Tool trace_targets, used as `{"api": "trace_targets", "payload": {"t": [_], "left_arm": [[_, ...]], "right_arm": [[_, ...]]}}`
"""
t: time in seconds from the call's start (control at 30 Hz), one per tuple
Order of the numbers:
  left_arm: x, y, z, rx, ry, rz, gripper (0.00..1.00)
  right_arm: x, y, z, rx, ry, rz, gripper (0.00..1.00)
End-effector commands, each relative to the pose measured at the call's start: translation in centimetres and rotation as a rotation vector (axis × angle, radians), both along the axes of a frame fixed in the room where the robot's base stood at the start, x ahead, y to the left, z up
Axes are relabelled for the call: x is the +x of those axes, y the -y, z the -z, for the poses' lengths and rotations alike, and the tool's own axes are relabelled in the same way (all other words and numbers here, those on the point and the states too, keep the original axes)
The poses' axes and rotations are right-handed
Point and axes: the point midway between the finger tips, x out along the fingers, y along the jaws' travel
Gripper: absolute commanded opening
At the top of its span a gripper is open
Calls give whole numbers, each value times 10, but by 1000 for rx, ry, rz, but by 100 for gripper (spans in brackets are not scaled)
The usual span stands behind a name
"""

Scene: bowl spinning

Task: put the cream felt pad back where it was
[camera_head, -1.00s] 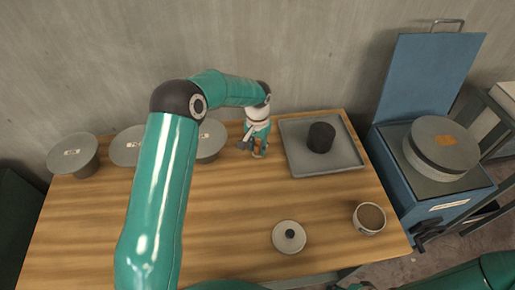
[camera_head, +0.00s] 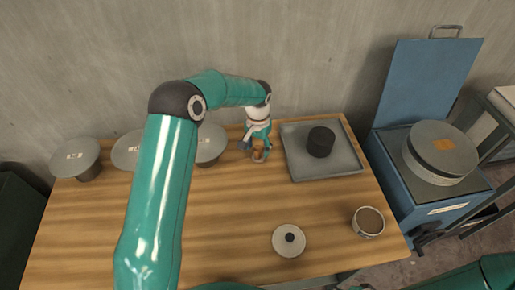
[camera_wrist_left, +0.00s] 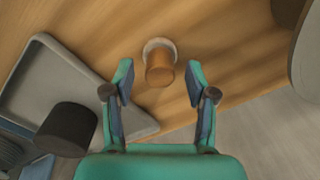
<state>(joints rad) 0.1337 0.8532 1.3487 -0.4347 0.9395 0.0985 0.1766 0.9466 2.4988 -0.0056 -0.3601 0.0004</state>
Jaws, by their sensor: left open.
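My left gripper (camera_head: 259,153) points down over the back of the table, just left of the grey tray. In the left wrist view its two fingers (camera_wrist_left: 159,80) are spread apart, with a small orange-brown cylinder (camera_wrist_left: 160,70) between and slightly beyond the tips, not visibly gripped. A pale cream rim (camera_wrist_left: 157,42) shows at the cylinder's far end; it may be the cream felt pad, but the cylinder hides most of it. In the head view the cylinder (camera_head: 258,155) is partly hidden by the fingers. My right gripper is not in view.
The grey tray (camera_head: 292,132) holds a black cylinder (camera_head: 320,141). Several grey round-topped pieces (camera_head: 75,155) stand along the back left. A pale knobbed lid (camera_head: 281,246) and a cup with brown contents (camera_head: 368,221) are at the front right. A blue box (camera_head: 412,185) stands right of the table.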

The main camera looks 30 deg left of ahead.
Motion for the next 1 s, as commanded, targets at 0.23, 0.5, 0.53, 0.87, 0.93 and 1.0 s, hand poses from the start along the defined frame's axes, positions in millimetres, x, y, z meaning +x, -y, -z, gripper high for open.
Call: {"api": "trace_targets", "payload": {"t": [0.23, 0.5, 0.53, 0.87, 0.93, 1.0], "left_arm": [[1, 1, -59, 0, 2, 1, 57], [1, 0, -94, 0, 2, 0, 57], [1, 0, -96, 0, 1, 0, 57], [0, 0, -100, 0, 0, 1, 57], [0, 0, -100, 0, 0, 1, 57], [0, 0, -100, 0, 0, 1, 57]], "right_arm": [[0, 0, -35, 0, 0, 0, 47], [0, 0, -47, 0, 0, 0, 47], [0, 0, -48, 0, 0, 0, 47], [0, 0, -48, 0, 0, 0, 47], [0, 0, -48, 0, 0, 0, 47], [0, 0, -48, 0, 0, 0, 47]]}}
